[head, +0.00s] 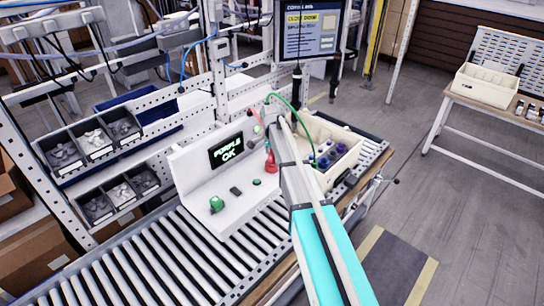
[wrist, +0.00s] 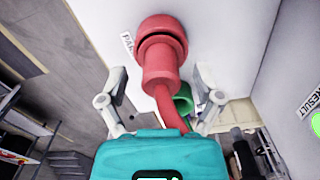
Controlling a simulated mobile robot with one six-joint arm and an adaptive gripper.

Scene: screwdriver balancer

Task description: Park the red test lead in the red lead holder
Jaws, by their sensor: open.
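The red test lead (wrist: 158,68) is a red plug with a red cable bending down behind my gripper's teal body. Its head meets a round red piece (wrist: 162,24) on a white panel, apparently the red lead holder, beside a partly hidden label starting "PA". A dark curved gap shows between the two, so I cannot tell how deep the plug sits. My gripper (wrist: 160,74) is open, one finger on each side of the plug, with clear space between. In the head view red shows on the lead (head: 271,161) beside my arm; my gripper is mostly hidden there.
A green part (wrist: 184,98) lies behind the red cable. A cream bin (head: 333,138) with bottles stands right of my arm. The roller conveyor (head: 150,265) is clear in front.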

